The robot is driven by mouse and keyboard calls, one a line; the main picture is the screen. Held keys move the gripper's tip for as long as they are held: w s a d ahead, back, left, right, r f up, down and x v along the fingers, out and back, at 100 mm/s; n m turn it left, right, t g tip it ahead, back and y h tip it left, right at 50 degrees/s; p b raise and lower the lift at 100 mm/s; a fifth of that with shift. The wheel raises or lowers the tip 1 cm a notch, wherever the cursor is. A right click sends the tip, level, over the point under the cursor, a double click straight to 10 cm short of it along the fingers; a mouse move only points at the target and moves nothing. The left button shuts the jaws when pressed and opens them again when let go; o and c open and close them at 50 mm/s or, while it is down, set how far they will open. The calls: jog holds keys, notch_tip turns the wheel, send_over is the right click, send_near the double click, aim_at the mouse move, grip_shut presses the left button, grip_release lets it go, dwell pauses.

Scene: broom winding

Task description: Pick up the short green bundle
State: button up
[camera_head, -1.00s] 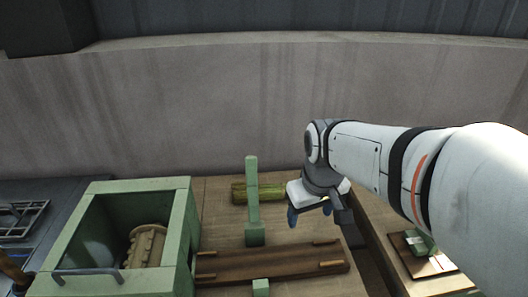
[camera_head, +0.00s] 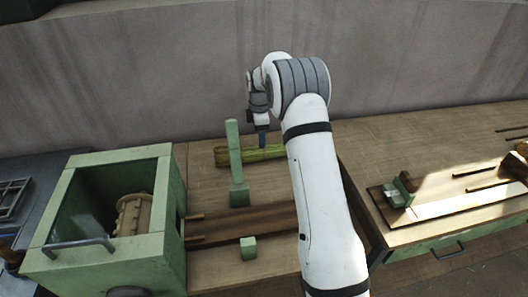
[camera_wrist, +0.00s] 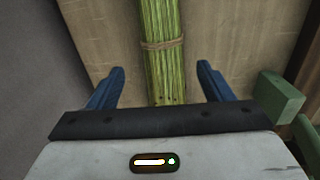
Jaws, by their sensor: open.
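The short green bundle (camera_head: 262,153) lies on the wooden table near the back wall, partly behind an upright green post. In the wrist view the bundle (camera_wrist: 161,50) is a sheaf of green stalks with a tan tie around it. My gripper (camera_head: 262,142) is over the bundle, right of the post. In the wrist view its two blue fingers (camera_wrist: 161,88) are apart, one on each side of the bundle's near end, with gaps on both sides. The gripper is open and empty. Its exact height above the bundle is hard to tell.
The green post (camera_head: 235,165) stands close left of my gripper. A green open box (camera_head: 62,262) with a ribbed tan drum (camera_head: 133,215) is at the left. A brown board (camera_head: 240,228) lies in front. A second table (camera_head: 430,135) is at the right.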

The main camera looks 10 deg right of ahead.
aim_at(259, 152)
jog(key=shift+w+f, duration=0.2)
jog(key=shift+f, duration=0.3)
jog(key=f, duration=0.2)
jog(key=f+p, duration=0.1)
jog(key=f, duration=0.4)
jog(key=shift+s+a+f+p, duration=0.3)
jog(key=shift+s+f, duration=0.05)
jog(key=shift+c, duration=0.2)
